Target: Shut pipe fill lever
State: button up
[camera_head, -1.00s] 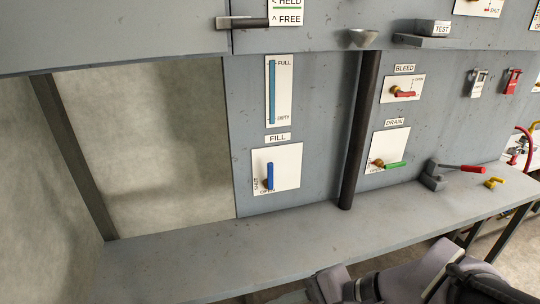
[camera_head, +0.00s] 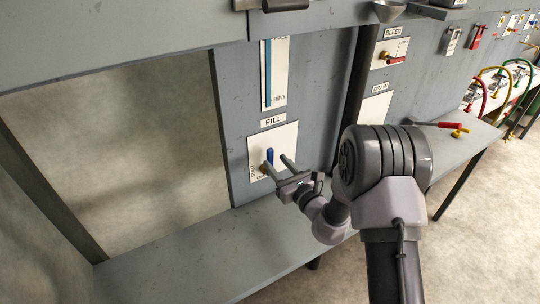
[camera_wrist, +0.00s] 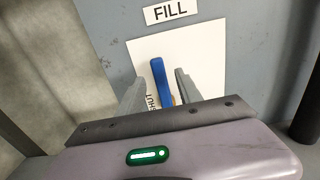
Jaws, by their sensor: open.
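The blue fill lever (camera_head: 270,156) stands upright on a white plate (camera_head: 289,134) under the FILL label (camera_head: 273,120). In the wrist view the blue lever (camera_wrist: 160,80) shows between the two fingers of my gripper (camera_wrist: 155,88), tilted slightly left. My gripper (camera_head: 279,164) is open in front of the plate, one finger on each side of the lever. I cannot tell whether either finger touches it. The brass pivot and part of the SHUT and OPEN lettering are hidden behind the fingers.
A dark vertical pipe (camera_head: 352,90) stands right of the plate. The red BLEED lever (camera_head: 396,61) is above right. The grey bench (camera_head: 190,258) runs below, clear at the left. A gauge (camera_head: 267,75) is above the FILL label.

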aim_at(271, 157)
jog(key=x, duration=0.4)
jog(key=shift+w+a, duration=0.25)
jog(key=shift+w, duration=0.05)
grip_shut()
dwell(1.1)
